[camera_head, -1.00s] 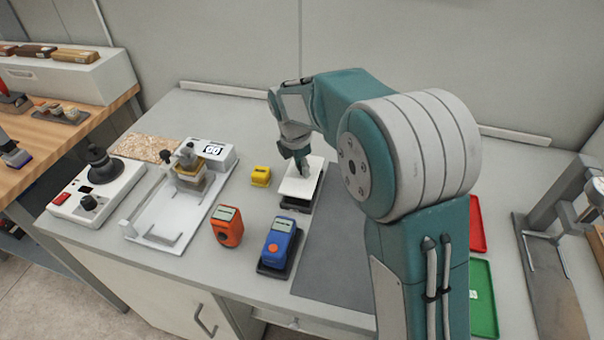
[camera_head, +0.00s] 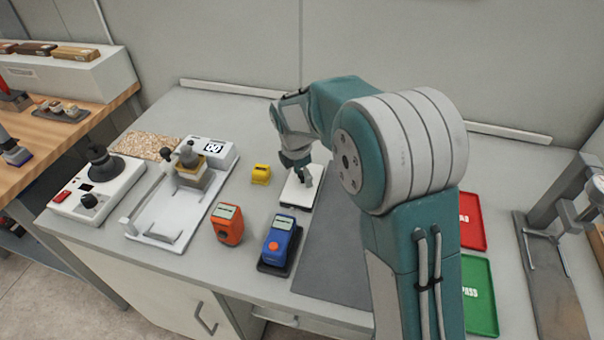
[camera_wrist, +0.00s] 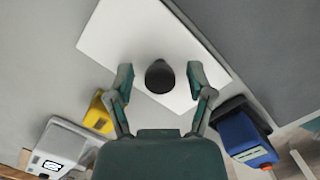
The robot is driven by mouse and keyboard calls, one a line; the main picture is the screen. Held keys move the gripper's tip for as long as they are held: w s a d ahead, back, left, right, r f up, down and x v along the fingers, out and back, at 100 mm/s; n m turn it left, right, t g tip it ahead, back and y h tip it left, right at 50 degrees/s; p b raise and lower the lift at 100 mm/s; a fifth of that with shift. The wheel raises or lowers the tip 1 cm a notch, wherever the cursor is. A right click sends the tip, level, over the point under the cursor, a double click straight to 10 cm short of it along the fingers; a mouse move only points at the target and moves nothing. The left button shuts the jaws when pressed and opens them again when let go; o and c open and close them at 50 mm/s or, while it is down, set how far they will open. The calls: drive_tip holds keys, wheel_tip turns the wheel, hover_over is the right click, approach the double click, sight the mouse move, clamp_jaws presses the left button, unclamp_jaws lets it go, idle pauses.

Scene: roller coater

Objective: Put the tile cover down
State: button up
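The tile cover is a white flat plate (camera_head: 291,194) with a dark round knob (camera_wrist: 160,76) in its middle. It lies flat on the bench, left of the grey mat, with a thin dark edge showing along its front. My gripper (camera_wrist: 160,74) points down over it. Its two fingers are open, one on each side of the knob, with a gap on both sides. In the head view my gripper (camera_head: 303,180) hides the knob and part of the plate.
A blue meter (camera_head: 280,240) on a dark base stands close in front of the cover. A yellow block (camera_head: 261,174) is to its left, an orange meter (camera_head: 228,225) front left. The grey mat (camera_head: 335,245) is bare; red (camera_head: 470,222) and green (camera_head: 480,295) trays lie right.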

sight(296, 184)
wheel_tip(296, 184, up, 12)
drive_tip(key=a+r, duration=0.1)
drive_tip(key=a, duration=0.1)
drive_tip(key=s+d+r+m+t, duration=0.1)
drive_tip(key=s+d+r+m, duration=0.35)
drive_tip(key=s, duration=0.25)
drive_tip(key=s+d+f+m+t, duration=0.1)
drive_tip(key=s+d+m+t, duration=0.1)
drive_tip(key=s+d+m, duration=0.3)
drive_tip(key=s+d+f+m+t+y, duration=0.1)
drive_tip(key=s+d+m, duration=0.4)
drive_tip(key=s+m, duration=0.9)
drive_tip(key=shift+s+f+t+y, duration=0.15)
drive_tip(key=shift+s+t+y, duration=0.2)
drive_tip(key=shift+s, duration=0.75)
